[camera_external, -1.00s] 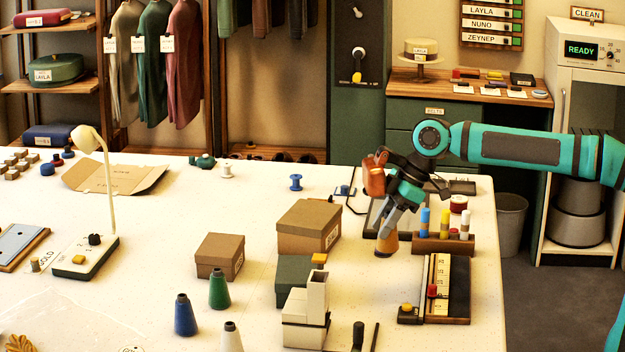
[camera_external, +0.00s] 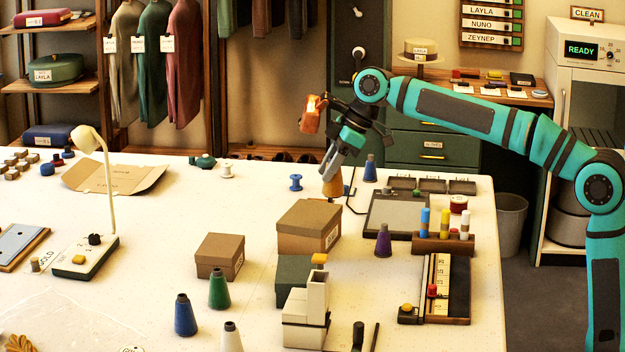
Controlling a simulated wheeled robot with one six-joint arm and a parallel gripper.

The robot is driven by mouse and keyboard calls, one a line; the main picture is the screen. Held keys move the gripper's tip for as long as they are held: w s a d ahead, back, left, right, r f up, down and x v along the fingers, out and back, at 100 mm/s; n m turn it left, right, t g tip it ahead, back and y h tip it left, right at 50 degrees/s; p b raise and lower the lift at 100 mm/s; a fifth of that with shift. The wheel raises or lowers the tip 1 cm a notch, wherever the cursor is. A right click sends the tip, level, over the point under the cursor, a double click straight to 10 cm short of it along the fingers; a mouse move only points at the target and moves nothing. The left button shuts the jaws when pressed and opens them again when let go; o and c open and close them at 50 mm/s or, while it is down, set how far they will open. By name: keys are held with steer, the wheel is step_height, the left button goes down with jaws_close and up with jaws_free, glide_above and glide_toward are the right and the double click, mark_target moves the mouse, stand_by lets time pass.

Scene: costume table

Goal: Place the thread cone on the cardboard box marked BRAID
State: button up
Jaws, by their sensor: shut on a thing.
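My gripper (camera_external: 331,172) is shut on a tan-orange thread cone (camera_external: 332,187) and holds it upright, just behind the larger cardboard box in the picture. The cone's upper part is hidden between the fingers. The larger cardboard box (camera_external: 302,221) is closed, with a flat brown lid and a white label on its right side. A smaller cardboard box (camera_external: 216,253) with a label stands to its left. Both labels are too small to read surely. The top of the larger box is bare.
A dark green box (camera_external: 291,277) and a white block-like holder (camera_external: 304,318) stand in front of the larger box. Blue (camera_external: 185,317), green (camera_external: 219,290) and purple (camera_external: 383,241) cones stand nearby. A spool rack (camera_external: 443,244) is at right. The table's middle left is clear.

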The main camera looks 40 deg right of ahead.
mark_target(306, 213)
steer(key=w, duration=0.3)
steer(key=w+r, duration=0.1)
steer(key=w, duration=0.5)
steer(key=shift+d+r, duration=0.3)
steer(key=shift+r, duration=0.05)
steer(key=shift+w+f, duration=0.1)
steer(key=shift+w, duration=0.35)
steer(key=shift+f, duration=4.85)
steer(key=o, duration=1)
steer(key=shift+f, duration=0.1)
steer(key=v, duration=1.2)
